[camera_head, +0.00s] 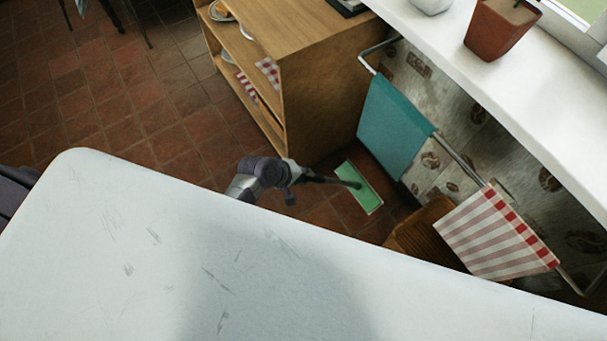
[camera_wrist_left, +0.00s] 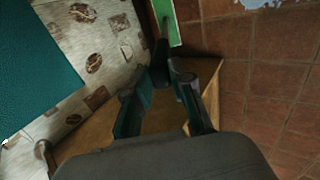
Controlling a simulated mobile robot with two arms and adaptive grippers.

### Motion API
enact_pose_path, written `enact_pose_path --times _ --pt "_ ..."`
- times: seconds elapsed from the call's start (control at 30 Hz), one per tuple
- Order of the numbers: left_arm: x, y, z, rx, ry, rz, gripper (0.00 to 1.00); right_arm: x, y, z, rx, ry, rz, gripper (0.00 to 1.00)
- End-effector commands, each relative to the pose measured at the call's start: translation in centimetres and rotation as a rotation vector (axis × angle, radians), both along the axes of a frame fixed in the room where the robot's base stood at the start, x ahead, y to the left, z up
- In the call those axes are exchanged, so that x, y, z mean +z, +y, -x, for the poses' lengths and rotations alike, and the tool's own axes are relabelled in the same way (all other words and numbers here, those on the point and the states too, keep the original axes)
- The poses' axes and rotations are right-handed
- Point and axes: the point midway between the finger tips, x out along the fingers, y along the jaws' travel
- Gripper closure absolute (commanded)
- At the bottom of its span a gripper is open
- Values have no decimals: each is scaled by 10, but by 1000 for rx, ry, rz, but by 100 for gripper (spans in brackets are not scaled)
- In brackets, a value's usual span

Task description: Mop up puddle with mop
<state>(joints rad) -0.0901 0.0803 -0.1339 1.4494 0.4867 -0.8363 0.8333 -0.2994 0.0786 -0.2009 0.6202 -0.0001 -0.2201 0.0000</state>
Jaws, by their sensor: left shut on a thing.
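The mop has a flat green head (camera_head: 360,187) lying on the tiled floor beside the wooden shelf unit, with a dark handle. My left gripper (camera_head: 288,178) is shut on the mop handle, past the edge of my white body. In the left wrist view, the gripper fingers (camera_wrist_left: 165,84) close around the dark handle, and part of the green mop head (camera_wrist_left: 178,28) shows at the top. A pale bluish patch, likely the puddle (camera_wrist_left: 260,3), shows at the top edge of that view, right of the mop head and apart from it. My right gripper is out of view.
A wooden shelf unit (camera_head: 318,95) stands behind the mop. A rail with a teal towel (camera_head: 392,125) and a striped towel (camera_head: 497,236) runs along the wall at right, with a wooden piece (camera_head: 420,235) below. Open tiled floor (camera_head: 130,105) lies at left.

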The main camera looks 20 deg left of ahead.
Motion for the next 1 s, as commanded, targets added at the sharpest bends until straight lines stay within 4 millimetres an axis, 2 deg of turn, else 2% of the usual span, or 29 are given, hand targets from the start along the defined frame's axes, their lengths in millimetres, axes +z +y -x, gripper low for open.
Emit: enact_pose_path --times 1.0 --pt "-17 -1 -2 1 -6 2 100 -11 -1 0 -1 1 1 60"
